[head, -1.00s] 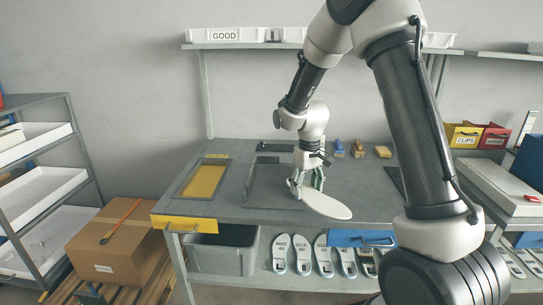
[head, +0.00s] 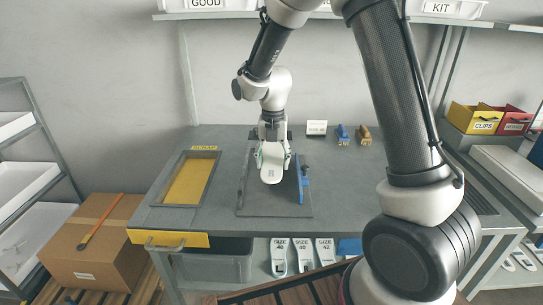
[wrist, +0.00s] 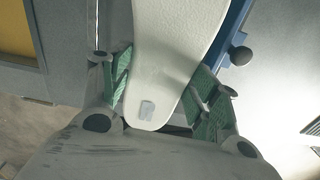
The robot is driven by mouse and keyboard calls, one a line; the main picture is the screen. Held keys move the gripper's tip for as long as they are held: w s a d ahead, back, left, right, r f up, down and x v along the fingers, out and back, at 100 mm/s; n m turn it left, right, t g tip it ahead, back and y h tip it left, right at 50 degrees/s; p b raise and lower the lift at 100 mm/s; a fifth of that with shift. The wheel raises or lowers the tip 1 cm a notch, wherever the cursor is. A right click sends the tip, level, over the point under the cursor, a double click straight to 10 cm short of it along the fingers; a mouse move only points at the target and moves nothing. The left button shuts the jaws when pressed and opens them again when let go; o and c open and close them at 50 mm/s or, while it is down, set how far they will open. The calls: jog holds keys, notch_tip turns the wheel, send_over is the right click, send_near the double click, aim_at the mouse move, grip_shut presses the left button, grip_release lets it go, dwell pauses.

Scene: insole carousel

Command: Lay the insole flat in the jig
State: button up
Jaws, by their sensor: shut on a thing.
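A pale insole (head: 272,164) is held in my gripper (head: 273,156). In the wrist view the insole (wrist: 180,50) lies lengthwise between two green-padded fingers, with an "R" mark near its end. My gripper (wrist: 160,95) is shut on it. The jig is a dark flat plate (head: 247,208) on the bench, with a blue bar (head: 302,180) on its right side; the bar and a dark knob (wrist: 240,56) show beside the insole in the wrist view. The insole is over the plate; I cannot tell whether it touches it. Part of the plate is hidden by gripper and insole.
A yellow scrap tray (head: 190,182) lies left of the jig. A small white sign (head: 317,128) and blue and yellow blocks (head: 343,134) stand at the back. A shelf (head: 180,16) with white bins hangs above. Bare bench lies right of the jig.

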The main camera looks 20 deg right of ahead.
aim_at(273, 187)
jog(key=shift+f, duration=3.75)
jog(key=shift+f, duration=0.6)
jog(key=o, duration=1)
jog(key=shift+o, duration=0.2)
jog(key=shift+r, duration=0.1)
notch_tip(273, 187, up, 12)
jog(key=shift+f, duration=0.1)
